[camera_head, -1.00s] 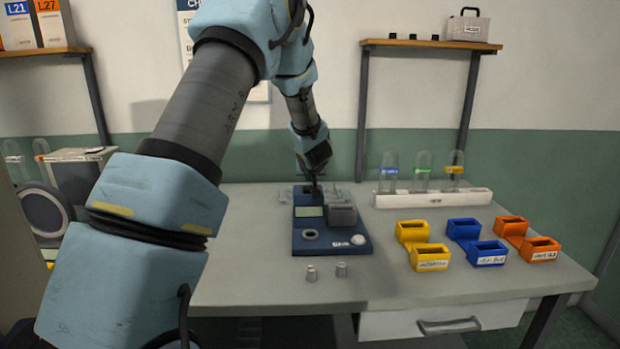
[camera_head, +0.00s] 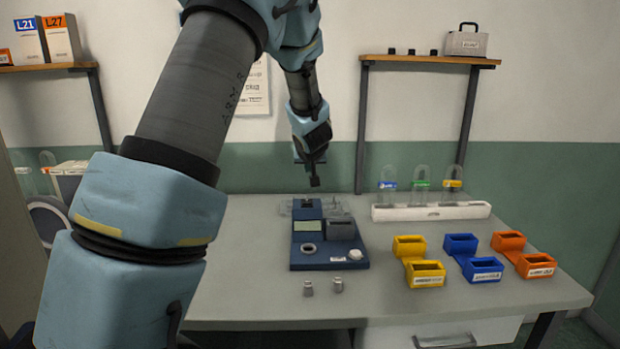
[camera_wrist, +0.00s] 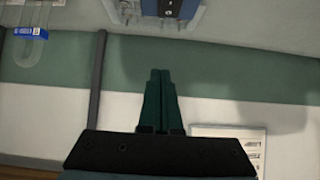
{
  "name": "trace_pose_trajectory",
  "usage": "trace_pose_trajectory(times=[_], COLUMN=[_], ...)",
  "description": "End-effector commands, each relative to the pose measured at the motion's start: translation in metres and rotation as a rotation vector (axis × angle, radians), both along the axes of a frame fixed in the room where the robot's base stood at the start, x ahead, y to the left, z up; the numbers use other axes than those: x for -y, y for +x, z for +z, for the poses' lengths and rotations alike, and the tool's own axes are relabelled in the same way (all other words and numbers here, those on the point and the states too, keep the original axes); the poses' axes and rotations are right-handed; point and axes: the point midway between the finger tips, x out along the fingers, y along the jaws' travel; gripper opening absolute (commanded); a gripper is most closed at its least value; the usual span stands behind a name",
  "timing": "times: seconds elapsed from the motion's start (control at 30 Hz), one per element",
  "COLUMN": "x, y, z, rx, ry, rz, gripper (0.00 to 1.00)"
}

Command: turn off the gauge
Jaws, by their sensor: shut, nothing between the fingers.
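The gauge is not labelled in a way I can read; a blue device (camera_head: 330,262) with a pale screen, a grey block, a ring and a round white knob (camera_head: 355,254) sits on the grey table. Its edge shows upside down at the top of the wrist view (camera_wrist: 172,12). My gripper (camera_head: 315,183) is above and behind the device, apart from it, with its fingers shut and empty. The shut fingers (camera_wrist: 160,75) also show in the wrist view. Two small grey metal pieces (camera_head: 308,288) (camera_head: 338,285) stand in front of the device.
Yellow (camera_head: 426,274), blue (camera_head: 484,270) and orange (camera_head: 536,266) bins stand at the right of the table. Behind them is a white rack (camera_head: 432,212) with capped tubes. A shelf (camera_head: 430,60) with a case hangs above. The table's front middle is clear.

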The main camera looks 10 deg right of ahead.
Motion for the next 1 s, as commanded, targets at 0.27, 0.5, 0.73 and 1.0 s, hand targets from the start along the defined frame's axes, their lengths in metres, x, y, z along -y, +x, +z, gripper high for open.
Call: trace_pose_trajectory(times=[0.27,0.5,0.73,1.0], x=[-0.004,-0.004,-0.014,-0.118], y=[-0.018,-0.020,-0.023,-0.108], z=[0.026,0.026,0.024,-0.009], rx=[0.001,0.000,-0.019,-0.311], ry=[0.000,0.001,-0.004,-0.032], rz=[0.001,0.001,0.001,-0.015], gripper=[0.00,0.00,0.00,0.00])
